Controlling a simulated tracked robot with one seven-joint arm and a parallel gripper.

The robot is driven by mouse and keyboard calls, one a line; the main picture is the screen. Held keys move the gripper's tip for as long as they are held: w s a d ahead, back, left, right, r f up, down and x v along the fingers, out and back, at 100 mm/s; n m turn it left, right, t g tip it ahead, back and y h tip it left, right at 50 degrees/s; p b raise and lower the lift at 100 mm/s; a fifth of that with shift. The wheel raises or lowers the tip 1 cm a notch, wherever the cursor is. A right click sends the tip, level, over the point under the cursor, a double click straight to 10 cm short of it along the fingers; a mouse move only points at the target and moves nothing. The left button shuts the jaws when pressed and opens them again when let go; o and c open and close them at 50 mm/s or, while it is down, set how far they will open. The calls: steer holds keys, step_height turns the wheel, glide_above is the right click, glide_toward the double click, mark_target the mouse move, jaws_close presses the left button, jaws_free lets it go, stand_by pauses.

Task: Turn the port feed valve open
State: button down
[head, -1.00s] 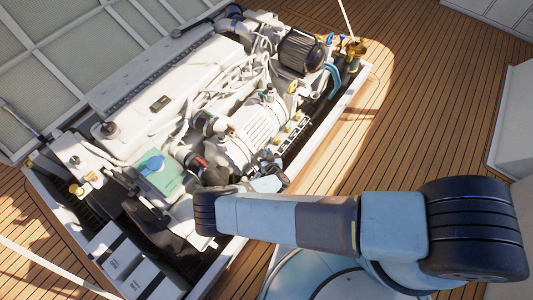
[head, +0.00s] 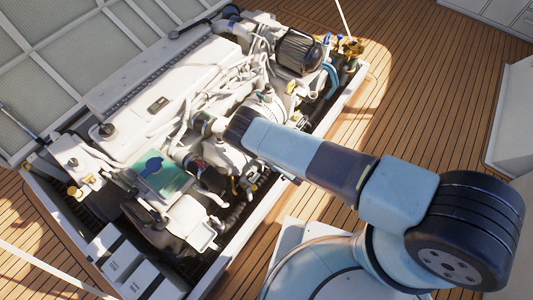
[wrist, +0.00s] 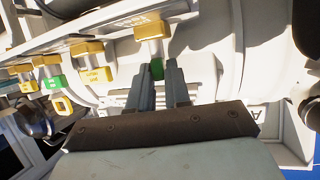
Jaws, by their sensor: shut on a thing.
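In the wrist view my gripper (wrist: 157,74) reaches up toward a row of valves. In the head view my own arm hides the gripper and this valve.
More yellow tags (wrist: 90,62) and another green handle (wrist: 54,82) stand to the left in the wrist view. The white engine (head: 150,85) fills the hatch (head: 225,260) in the head view, with hoses close around the arm. Wooden deck (head: 420,100) lies open at right.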

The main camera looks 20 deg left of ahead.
steer(key=shift+w+d+n+g+y, duration=0.15)
steer(key=shift+n+g+y, duration=0.1)
steer(key=shift+n+g, duration=0.35)
steer(key=shift+w+n+g+y, duration=0.15)
steer(key=shift+n+g+y, duration=0.1)
steer(key=shift+n+g, duration=0.3)
steer(key=shift+w+n+g, duration=0.1)
steer(key=shift+n+g, duration=0.25)
steer(key=shift+g, duration=0.1)
steer(key=c, duration=1.4)
jaws_free()
steer(key=shift+d, duration=0.1)
steer(key=v, duration=1.3)
steer(key=shift+d, duration=0.3)
